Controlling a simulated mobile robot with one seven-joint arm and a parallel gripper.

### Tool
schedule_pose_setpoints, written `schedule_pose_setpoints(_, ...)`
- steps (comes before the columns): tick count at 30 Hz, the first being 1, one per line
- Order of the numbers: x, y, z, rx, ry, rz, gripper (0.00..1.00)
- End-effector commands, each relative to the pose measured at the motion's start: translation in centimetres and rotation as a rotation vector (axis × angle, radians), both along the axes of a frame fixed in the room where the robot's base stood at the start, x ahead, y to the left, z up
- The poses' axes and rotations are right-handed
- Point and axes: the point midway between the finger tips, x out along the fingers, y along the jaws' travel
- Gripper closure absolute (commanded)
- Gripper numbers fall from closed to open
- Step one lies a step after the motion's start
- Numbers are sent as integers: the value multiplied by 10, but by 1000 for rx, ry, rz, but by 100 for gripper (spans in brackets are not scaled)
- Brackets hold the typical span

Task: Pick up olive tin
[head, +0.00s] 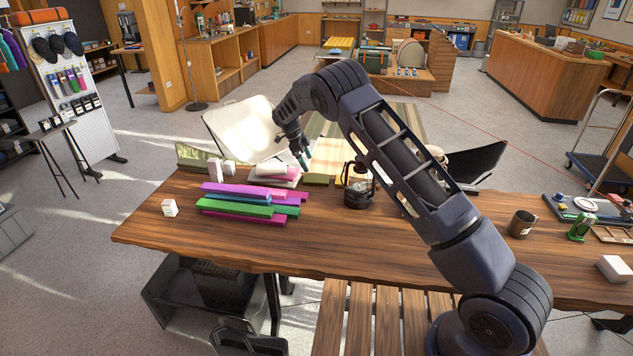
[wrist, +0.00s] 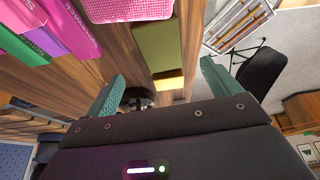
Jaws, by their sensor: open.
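The olive tin (head: 317,180) is a low, olive-green block near the far edge of the wooden table in the head view, just right of a stack of pink and pale items. In the wrist view the olive tin (wrist: 158,43) lies ahead of the fingers, in line with the gap between them. My gripper (head: 302,160) hangs above and slightly left of the tin, apart from it. In the wrist view my gripper (wrist: 163,80) has its two teal fingers spread wide with nothing held between them.
A pink textured item (wrist: 125,8) lies close beside the tin. A dark lantern (head: 357,188) stands to its right. Long coloured blocks (head: 245,207) are stacked at left. A mug (head: 522,224) and a white box (head: 614,268) are at right. The table's front middle is clear.

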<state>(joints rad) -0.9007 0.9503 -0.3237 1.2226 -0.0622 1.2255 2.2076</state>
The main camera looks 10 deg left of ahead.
Motion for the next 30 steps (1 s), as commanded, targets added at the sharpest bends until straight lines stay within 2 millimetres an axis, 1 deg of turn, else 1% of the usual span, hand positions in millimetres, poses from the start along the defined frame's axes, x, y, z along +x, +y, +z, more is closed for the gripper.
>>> schedule_pose_setpoints(3,0,-7,-17,-1,2,0,11)
schedule_pose_setpoints(6,1,-12,-29,0,1,1,11)
schedule_pose_setpoints(14,2,-20,-43,0,2,0,11)
schedule_pose_setpoints(22,3,-35,-74,0,2,1,11)
schedule_pose_setpoints(25,3,-38,-80,0,1,2,11)
schedule_pose_setpoints(30,3,-38,-80,1,1,2,11)
